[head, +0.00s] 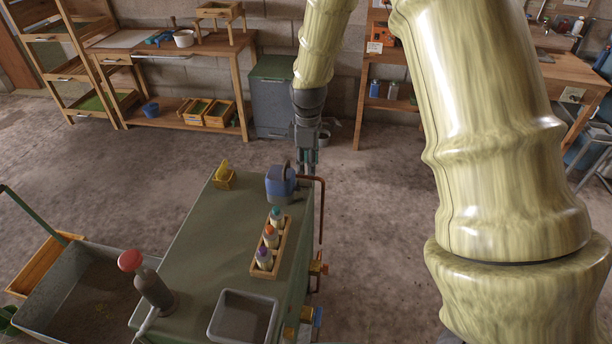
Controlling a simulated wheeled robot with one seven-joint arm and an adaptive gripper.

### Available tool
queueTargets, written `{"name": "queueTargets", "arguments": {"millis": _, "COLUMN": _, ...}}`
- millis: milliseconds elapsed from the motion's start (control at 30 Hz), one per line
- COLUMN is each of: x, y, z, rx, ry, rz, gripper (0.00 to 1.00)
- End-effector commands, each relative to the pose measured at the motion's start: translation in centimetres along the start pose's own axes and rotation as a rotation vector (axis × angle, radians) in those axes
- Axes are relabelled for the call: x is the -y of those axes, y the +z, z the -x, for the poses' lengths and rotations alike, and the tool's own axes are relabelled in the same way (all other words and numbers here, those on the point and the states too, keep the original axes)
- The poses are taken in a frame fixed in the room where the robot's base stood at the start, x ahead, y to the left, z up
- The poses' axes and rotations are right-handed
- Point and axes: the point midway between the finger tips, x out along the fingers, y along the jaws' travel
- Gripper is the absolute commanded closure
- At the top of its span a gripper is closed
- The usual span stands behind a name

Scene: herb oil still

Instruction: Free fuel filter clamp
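My gripper (307,158) hangs pointing down just past the far right end of the green bench (200,250). It is small in the picture, and I cannot tell whether its fingers are apart or closed. A blue and grey can-like thing (281,182) stands on the bench just in front of and left of the gripper; I cannot tell if they touch. A copper pipe (322,212) bends down beside the bench's right edge, close to the gripper. Orange-yellow fittings (318,268) show low on the bench's right side. I cannot make out a fuel filter or its clamp.
A wooden rack (256,272) with several capped bottles, a grey tray (243,318), a yellow piece (223,177) and a red-topped cylinder (152,285) are on or at the bench. A grey cabinet (272,98) stands behind the gripper. Floor right of the bench is clear.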

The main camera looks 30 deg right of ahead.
Motion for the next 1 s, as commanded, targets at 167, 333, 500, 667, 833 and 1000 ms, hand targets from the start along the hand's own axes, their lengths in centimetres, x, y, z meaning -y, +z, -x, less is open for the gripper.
{"name": "queueTargets", "arguments": {"millis": 167, "x": -0.1, "y": -0.4, "z": -2.6, "rx": 0.005, "ry": -0.007, "rz": 0.004, "gripper": 0.66}}
{"name": "queueTargets", "arguments": {"millis": 333, "x": -0.1, "y": -0.2, "z": -4.4, "rx": 0.005, "ry": -0.005, "rz": 0.002, "gripper": 0.66}}
{"name": "queueTargets", "arguments": {"millis": 500, "x": -0.1, "y": -0.4, "z": -6.0, "rx": 0.005, "ry": -0.006, "rz": 0.004, "gripper": 0.66}}
{"name": "queueTargets", "arguments": {"millis": 667, "x": -0.2, "y": -0.4, "z": -6.9, "rx": 0.004, "ry": -0.005, "rz": 0.004, "gripper": 0.66}}
{"name": "queueTargets", "arguments": {"millis": 833, "x": -0.2, "y": -0.4, "z": -7.1, "rx": 0.003, "ry": -0.004, "rz": 0.004, "gripper": 0.66}}
{"name": "queueTargets", "arguments": {"millis": 1000, "x": -0.2, "y": -0.4, "z": -7.2, "rx": 0.003, "ry": -0.004, "rz": 0.004, "gripper": 0.66}}
